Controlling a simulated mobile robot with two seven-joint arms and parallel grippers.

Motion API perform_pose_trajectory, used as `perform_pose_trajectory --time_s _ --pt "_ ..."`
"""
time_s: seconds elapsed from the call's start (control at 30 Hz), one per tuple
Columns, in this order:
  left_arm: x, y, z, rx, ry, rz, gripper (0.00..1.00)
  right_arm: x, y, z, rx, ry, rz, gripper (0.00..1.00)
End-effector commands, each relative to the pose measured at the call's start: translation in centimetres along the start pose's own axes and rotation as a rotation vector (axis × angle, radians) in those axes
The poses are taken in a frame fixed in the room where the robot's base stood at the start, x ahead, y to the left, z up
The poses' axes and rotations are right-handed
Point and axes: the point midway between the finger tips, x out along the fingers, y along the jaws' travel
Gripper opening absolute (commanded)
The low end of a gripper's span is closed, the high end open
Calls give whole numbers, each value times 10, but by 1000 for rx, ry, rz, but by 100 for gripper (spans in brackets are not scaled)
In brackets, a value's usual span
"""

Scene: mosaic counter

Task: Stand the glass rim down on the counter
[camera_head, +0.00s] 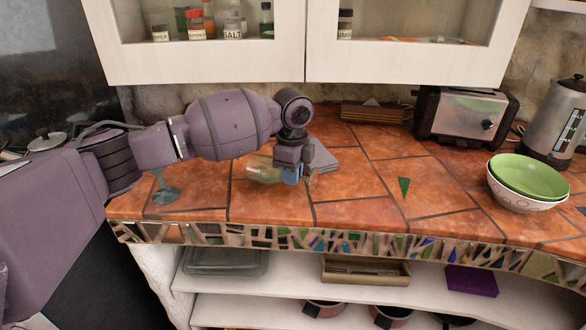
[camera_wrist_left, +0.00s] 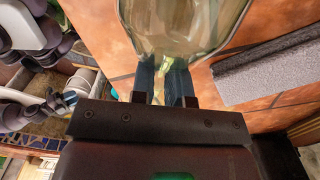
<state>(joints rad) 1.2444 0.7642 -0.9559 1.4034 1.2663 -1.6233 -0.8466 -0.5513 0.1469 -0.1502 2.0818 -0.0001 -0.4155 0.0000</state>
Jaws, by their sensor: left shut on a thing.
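A clear, slightly green glass (camera_head: 263,170) is held low over the tiled counter (camera_head: 350,190), lying over toward the left in the head view. My left gripper (camera_head: 291,174) is shut on it. In the wrist view the wide bowl of the glass (camera_wrist_left: 185,25) spreads out beyond the two fingers (camera_wrist_left: 162,82), and a narrow greenish part, which looks like the stem, runs between them. Whether the glass touches the counter cannot be told. My right gripper is in neither view.
A teal glass foot and stem (camera_head: 167,195) stand at the counter's left, partly hidden by my arm. A grey slab (camera_head: 323,158) lies just right of the gripper. A toaster (camera_head: 462,114), green bowl (camera_head: 528,177) and kettle (camera_head: 556,120) stand right. The front middle is clear.

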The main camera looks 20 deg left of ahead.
Motion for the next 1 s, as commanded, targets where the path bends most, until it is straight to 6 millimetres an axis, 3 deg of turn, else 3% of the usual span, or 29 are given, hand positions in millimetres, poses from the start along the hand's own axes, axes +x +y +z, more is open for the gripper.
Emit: perform_pose_trajectory --time_s 1.0 --pt "7 0 0 0 0 -2 0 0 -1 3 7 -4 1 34"
